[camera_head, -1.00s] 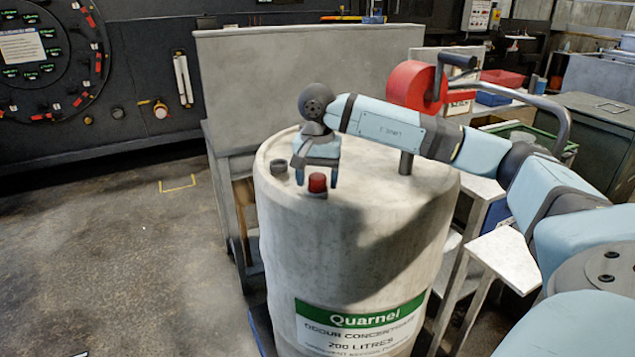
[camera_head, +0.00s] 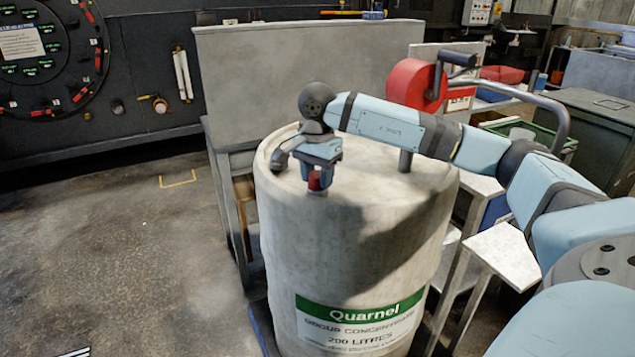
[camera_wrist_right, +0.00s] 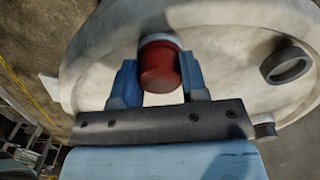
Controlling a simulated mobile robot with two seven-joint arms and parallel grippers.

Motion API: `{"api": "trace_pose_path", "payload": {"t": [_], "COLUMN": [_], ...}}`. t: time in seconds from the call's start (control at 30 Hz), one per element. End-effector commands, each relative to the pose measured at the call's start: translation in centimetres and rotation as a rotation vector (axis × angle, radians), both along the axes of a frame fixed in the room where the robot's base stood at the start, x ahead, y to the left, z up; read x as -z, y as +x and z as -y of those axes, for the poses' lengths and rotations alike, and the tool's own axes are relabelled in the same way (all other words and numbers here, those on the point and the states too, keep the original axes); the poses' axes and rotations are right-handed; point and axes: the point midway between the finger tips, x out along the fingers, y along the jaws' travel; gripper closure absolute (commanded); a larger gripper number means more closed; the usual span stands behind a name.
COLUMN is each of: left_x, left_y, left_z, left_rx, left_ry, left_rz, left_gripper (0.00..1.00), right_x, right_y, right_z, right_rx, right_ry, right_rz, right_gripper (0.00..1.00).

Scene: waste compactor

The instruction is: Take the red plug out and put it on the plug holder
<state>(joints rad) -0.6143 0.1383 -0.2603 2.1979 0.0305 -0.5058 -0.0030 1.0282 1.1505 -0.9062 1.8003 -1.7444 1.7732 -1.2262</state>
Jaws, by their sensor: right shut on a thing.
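The red plug (camera_head: 314,182) is at the front of the drum top (camera_head: 375,172), and its red end faces me in the wrist view (camera_wrist_right: 160,70). A pale rim shows behind it there. My right gripper (camera_head: 317,178) is shut on the red plug, one blue finger on each side. I cannot tell whether the plug is seated or lifted. A dark grey ring (camera_head: 278,160) stands on the drum top left of the plug in the head view and shows to the right in the wrist view (camera_wrist_right: 287,66). I cannot tell whether it is the plug holder. My left gripper is not in view.
A short grey post (camera_head: 405,162) rises from the drum top under my right arm. A red wheel-like part (camera_head: 414,86) with a handle stands behind the arm. A grey panel (camera_head: 300,75) stands behind the drum. The floor (camera_head: 110,260) on the left is clear.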

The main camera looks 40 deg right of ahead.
Motion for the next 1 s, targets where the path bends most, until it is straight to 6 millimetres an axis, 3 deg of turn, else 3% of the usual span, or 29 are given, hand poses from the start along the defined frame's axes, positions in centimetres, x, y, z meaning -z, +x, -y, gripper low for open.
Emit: {"api": "trace_pose_path", "payload": {"t": [0.13,0.4,0.8,1.0], "left_x": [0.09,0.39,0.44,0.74], "left_y": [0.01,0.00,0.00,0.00], "left_z": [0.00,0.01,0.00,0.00], "left_rx": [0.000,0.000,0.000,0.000], "left_ry": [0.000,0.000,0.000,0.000], "left_rz": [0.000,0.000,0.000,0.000], "left_gripper": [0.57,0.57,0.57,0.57], "right_x": [0.04,0.01,-0.02,0.01], "right_y": [0.00,0.01,0.00,0.01], "right_z": [0.01,0.00,0.01,0.01], "right_rx": [-0.066,-0.408,-0.474,-0.729], "right_ry": [0.000,0.000,0.000,-0.001], "right_rz": [0.000,0.001,0.001,0.001], "right_gripper": [0.88,0.88,0.88,0.88]}}
